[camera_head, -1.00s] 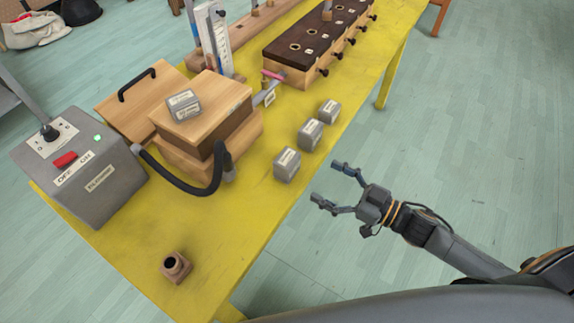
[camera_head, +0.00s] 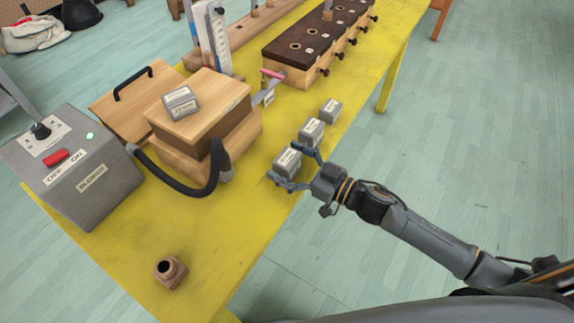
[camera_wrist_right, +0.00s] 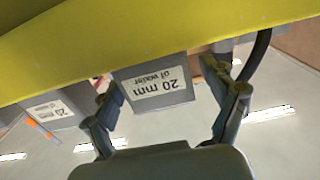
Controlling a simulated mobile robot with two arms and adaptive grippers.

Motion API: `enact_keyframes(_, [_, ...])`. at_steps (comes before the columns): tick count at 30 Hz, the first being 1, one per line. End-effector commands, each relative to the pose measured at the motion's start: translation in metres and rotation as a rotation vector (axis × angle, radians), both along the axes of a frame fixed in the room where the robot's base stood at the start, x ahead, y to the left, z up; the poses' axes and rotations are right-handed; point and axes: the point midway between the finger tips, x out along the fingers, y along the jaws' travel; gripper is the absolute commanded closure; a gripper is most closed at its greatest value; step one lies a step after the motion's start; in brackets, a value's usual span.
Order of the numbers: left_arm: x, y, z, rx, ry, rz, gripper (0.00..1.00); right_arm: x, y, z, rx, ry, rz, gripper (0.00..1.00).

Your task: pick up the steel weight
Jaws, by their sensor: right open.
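Three grey steel weights with white labels stand in a row along the right edge of the yellow table: a near one (camera_head: 287,162), a middle one (camera_head: 311,131) and a far one (camera_head: 331,110). Another steel weight (camera_head: 180,102) lies on the wooden box. My right gripper (camera_head: 285,164) is open, with its fingers on either side of the near weight. In the right wrist view, upside down, a weight labelled "20 mm of water" (camera_wrist_right: 155,84) sits between the open fingers (camera_wrist_right: 160,88). I cannot tell whether they touch it. My left gripper is not in view.
The yellow table (camera_head: 225,240) has free room at its near end, around a small wooden piece (camera_head: 170,272). A grey switch box (camera_head: 85,175) and wooden bellows box (camera_head: 205,120) with a black hose stand left. A dark-topped wooden chest (camera_head: 315,45) stands behind.

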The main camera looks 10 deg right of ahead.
Motion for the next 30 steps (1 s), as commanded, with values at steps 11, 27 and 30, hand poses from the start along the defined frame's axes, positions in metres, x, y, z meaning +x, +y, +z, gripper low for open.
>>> enact_keyframes(11, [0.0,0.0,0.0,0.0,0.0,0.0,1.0,0.0,0.0,0.0,-0.001,-0.001,0.0,0.6])
enact_keyframes(27, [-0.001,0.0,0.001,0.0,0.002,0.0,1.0,0.0,0.0,0.006,0.001,-0.005,0.002,1.0])
enact_keyframes(30, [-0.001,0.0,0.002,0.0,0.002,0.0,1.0,0.0,0.0,0.013,-0.001,-0.006,0.002,1.0])
